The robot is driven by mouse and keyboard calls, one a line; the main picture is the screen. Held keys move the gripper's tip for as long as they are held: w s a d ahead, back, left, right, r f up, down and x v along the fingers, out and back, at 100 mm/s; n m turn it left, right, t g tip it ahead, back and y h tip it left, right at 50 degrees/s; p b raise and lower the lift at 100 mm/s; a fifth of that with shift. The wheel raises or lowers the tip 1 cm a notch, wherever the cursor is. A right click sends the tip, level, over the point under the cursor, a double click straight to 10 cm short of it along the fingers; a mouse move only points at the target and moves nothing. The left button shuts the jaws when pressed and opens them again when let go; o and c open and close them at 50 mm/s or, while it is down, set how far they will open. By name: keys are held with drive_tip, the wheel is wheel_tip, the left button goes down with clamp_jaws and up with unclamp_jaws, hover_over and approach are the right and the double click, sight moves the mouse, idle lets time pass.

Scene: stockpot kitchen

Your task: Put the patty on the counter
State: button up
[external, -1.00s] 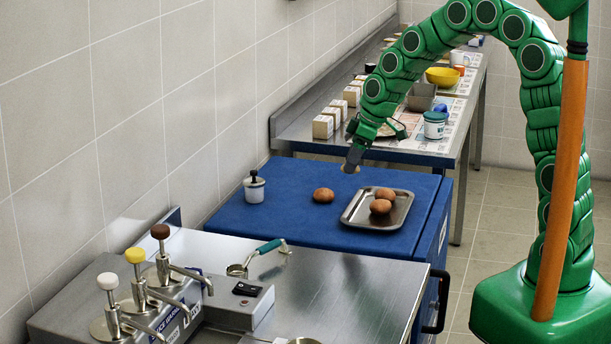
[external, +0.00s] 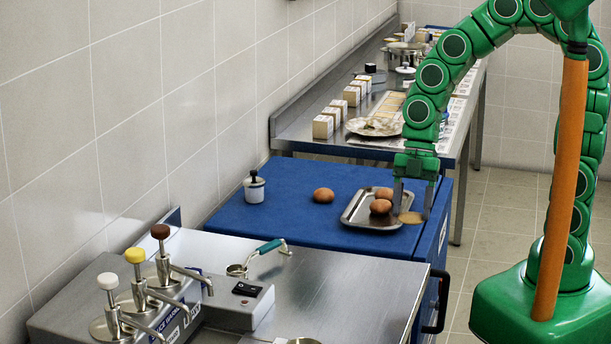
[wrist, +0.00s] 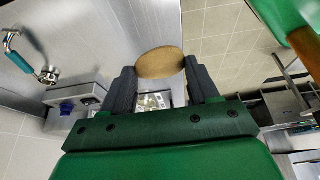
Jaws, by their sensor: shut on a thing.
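My gripper (external: 413,200) is shut on the patty (external: 411,217), a flat tan disc, and holds it at the right end of the metal tray, in front of the brown round pieces as seen in the external view. In the wrist view the patty (wrist: 160,63) sits between both fingertips of my gripper (wrist: 160,75). It appears raised, and its height above the surface is hard to tell. The steel counter (external: 335,285) lies nearer the camera, with a bare top on its right part. It seems to show at upper left in the wrist view (wrist: 110,25).
The metal tray (external: 353,212) holds two brown round pieces (external: 380,207). Pump dispensers (external: 140,290) and a green-handled tool (external: 262,252) occupy the steel counter's left side.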

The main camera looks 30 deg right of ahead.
drive_tip(key=shift+s+d+n, duration=0.1)
drive_tip(key=shift+s+n, duration=0.4)
drive_tip(key=shift+s, duration=0.5)
drive_tip(key=w+a+f, duration=0.4)
drive_tip(key=w+a, duration=0.2)
drive_tip(key=a, duration=0.1)
hover_over(350, 272)
drive_tip(key=d, duration=0.2)
drive_tip(key=f, duration=0.4)
drive_tip(key=shift+w+a+f, duration=0.15)
drive_tip(key=shift+a+f, duration=0.05)
drive_tip(key=shift+f, duration=0.15)
drive_tip(key=shift+w+a+f, duration=0.4)
drive_tip(key=shift+a+f, duration=0.05)
drive_tip(key=shift+f, duration=1.65)
drive_tip(key=shift+f, duration=0.1)
drive_tip(key=o, duration=1)
drive_tip(key=shift+o, duration=0.2)
